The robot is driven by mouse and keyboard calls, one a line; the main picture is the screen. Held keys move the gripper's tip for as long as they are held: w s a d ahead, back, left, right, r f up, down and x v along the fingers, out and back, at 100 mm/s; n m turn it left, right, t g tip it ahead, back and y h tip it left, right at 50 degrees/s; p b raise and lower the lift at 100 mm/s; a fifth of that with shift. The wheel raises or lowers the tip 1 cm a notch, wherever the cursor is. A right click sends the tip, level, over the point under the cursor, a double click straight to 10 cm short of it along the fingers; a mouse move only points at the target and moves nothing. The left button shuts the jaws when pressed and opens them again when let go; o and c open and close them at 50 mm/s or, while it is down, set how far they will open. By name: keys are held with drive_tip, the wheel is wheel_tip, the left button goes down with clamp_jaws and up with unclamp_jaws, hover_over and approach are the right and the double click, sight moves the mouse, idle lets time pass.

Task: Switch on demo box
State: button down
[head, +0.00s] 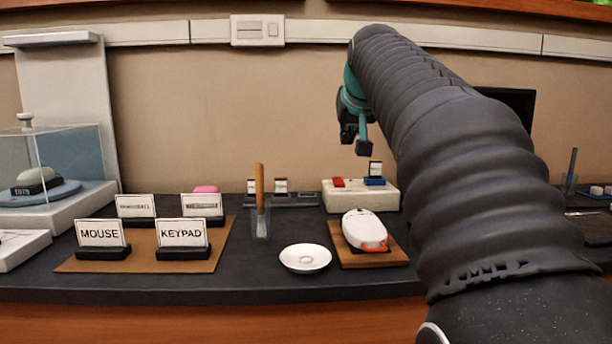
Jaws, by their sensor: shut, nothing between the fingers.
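What looks like the demo box (352,199) is a low white box at the back of the dark counter, right of centre. On top are a small red part (338,183) at the left and a blue part (375,182) at the right, with a small label card (376,168) at the blue one. Whether the red part is a switch, and its setting, is too small to tell. My gripper (355,146) is dark, shut and empty. It appears above the box in the picture, apart from it, with fingers pointing down. My arm crosses the right side and hides the counter there.
A white mouse (362,229) lies on a wooden board (374,258) in front of the box. A white dish (305,258), a glass with a brush (260,222) and name cards (182,233) stand left. A glass case (52,165) is far left.

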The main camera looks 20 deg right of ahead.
drive_tip(key=shift+r, duration=0.15)
drive_tip(key=shift+w+d, duration=0.1)
drive_tip(key=shift+w, duration=0.05)
drive_tip(key=b, duration=0.1)
hover_over(339, 182)
drive_tip(key=f, duration=0.6)
drive_tip(key=shift+s, duration=0.35)
drive_tip(key=f, duration=0.1)
drive_tip(key=f+b, duration=0.1)
drive_tip(key=f, duration=0.1)
drive_tip(key=shift+w+d, duration=0.1)
drive_tip(key=shift+w, duration=0.25)
drive_tip(key=shift+w+f, duration=0.1)
drive_tip(key=shift+f, duration=0.45)
